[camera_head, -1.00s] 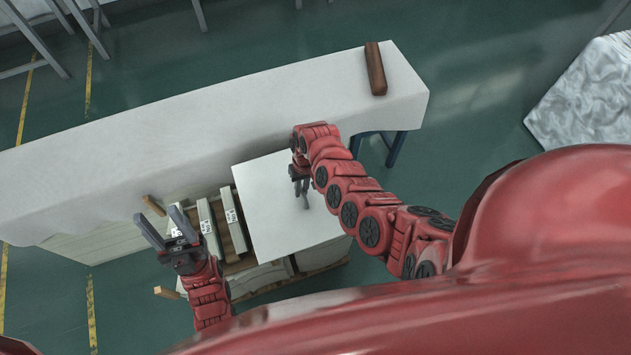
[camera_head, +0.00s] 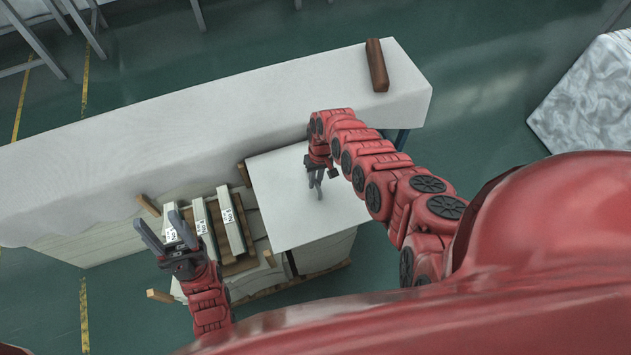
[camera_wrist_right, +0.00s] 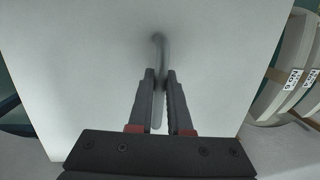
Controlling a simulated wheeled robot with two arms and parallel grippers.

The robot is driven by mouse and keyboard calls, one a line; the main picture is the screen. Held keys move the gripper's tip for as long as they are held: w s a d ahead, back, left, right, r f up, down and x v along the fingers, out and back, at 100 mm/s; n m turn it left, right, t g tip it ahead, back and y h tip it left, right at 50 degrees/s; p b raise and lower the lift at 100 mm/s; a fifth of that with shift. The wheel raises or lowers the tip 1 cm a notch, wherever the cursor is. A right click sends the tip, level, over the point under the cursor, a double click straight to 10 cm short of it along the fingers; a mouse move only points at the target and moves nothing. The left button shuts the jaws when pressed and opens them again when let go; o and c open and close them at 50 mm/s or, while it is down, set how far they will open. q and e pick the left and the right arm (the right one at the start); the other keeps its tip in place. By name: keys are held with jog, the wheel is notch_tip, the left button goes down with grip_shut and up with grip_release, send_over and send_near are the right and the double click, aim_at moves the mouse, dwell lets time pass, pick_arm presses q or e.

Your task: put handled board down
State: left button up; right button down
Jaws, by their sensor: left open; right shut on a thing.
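The handled board is a flat white square sheet (camera_head: 283,222) with a grey handle on top. It lies over the right part of a pallet stack, in front of the long white table; whether it touches what is under it I cannot tell. My right gripper (camera_head: 316,186) is shut on its handle. In the right wrist view the handle (camera_wrist_right: 159,50) runs between the two fingers of my right gripper (camera_wrist_right: 159,85), and the board (camera_wrist_right: 90,60) fills most of the picture. My left gripper (camera_head: 158,232) is open and empty, left of the labelled white boxes.
A long white table (camera_head: 100,165) runs behind the board, with a brown wooden block (camera_head: 376,66) at its right end.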

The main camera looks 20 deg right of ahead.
jog(key=c, duration=0.8)
grip_release()
jog(key=shift+f, duration=0.1)
jog(key=shift+c, duration=0.2)
